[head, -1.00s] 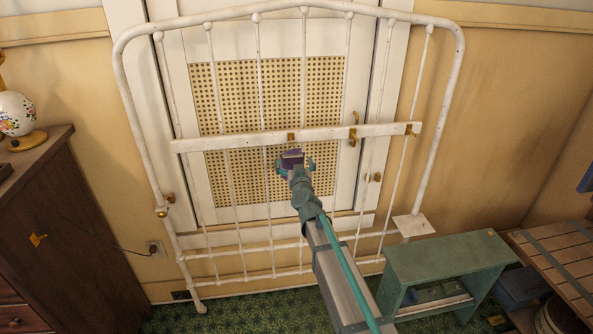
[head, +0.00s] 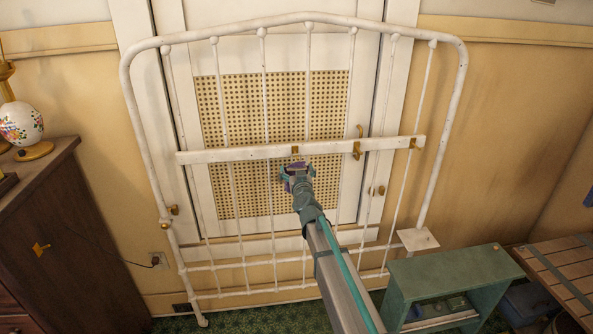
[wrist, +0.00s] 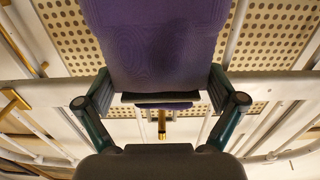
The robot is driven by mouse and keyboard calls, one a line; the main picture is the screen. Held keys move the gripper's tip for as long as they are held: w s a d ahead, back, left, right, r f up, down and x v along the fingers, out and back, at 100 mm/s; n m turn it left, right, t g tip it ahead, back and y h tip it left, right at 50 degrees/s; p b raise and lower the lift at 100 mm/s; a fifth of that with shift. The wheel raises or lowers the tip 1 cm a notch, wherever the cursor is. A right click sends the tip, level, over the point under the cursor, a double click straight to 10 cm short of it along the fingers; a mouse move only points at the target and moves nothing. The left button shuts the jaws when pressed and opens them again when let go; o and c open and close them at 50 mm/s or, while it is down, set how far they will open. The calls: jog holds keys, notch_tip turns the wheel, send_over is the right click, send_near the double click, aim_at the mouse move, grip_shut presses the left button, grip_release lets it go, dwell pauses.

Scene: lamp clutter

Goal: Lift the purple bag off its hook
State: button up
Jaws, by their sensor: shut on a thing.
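The purple bag (wrist: 155,45) fills the upper middle of the wrist view, between the two green fingers of my gripper (wrist: 161,100). My gripper is shut on it. In the head view, my gripper (head: 297,178) is just below the white crossbar, and only a small purple part of the bag (head: 296,169) shows. A brass hook (head: 295,150) is on the crossbar just above the bag. A brass hook also shows beyond the bag's edge in the wrist view (wrist: 161,125). I cannot tell whether the bag still touches the hook.
The white metal bed frame (head: 464,100) with its crossbar (head: 230,154) stands before a door. Other brass hooks (head: 356,150) are to the right. A dark dresser (head: 85,240) with a lamp (head: 20,122) is at left. A green stool (head: 450,268) and slatted crate (head: 560,262) are at right.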

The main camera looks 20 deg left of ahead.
jog(key=c, duration=1)
jog(key=shift+o, duration=0.2)
jog(key=shift+r+p, duration=0.75)
jog(key=shift+p, duration=0.1)
jog(key=p+v, duration=0.1)
jog(key=v, duration=0.6)
dwell(0.8)
jog(key=s+d+f+b, duration=0.2)
jog(key=s+f+b, duration=0.2)
jog(key=f+b, duration=0.2)
jog(key=shift+s+d+f+b, duration=0.15)
jog(key=shift+d+f+b, duration=0.15)
jog(key=shift+f, duration=0.75)
dwell(0.5)
